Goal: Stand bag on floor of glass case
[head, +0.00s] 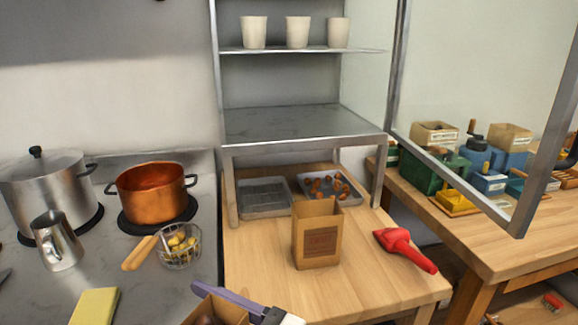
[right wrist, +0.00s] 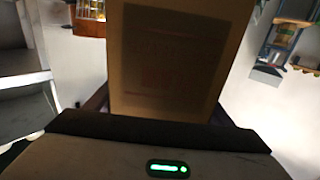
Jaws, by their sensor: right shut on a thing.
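A brown paper bag (head: 214,309) is at the bottom edge of the head view, its open top showing dark brown contents. My right gripper (head: 235,298) comes in beside it, a purple finger along its far side. In the right wrist view the bag (right wrist: 175,60) fills the middle, between the dark fingers of my right gripper (right wrist: 165,115), which is shut on it. The bag's base is out of the head view. The glass case (head: 228,150) stands behind, with a bare grey floor (head: 290,123) and its door (head: 480,190) swung open to the right. My left gripper is not in view.
Another brown bag (head: 317,235) stands upright on the wooden table (head: 270,285), in front of the case. Two trays (head: 264,208) lie beneath the case floor. A red scoop (head: 405,250) lies right. Pots and a wire basket (head: 180,245) are left. White cups (head: 297,32) stand on the upper shelf.

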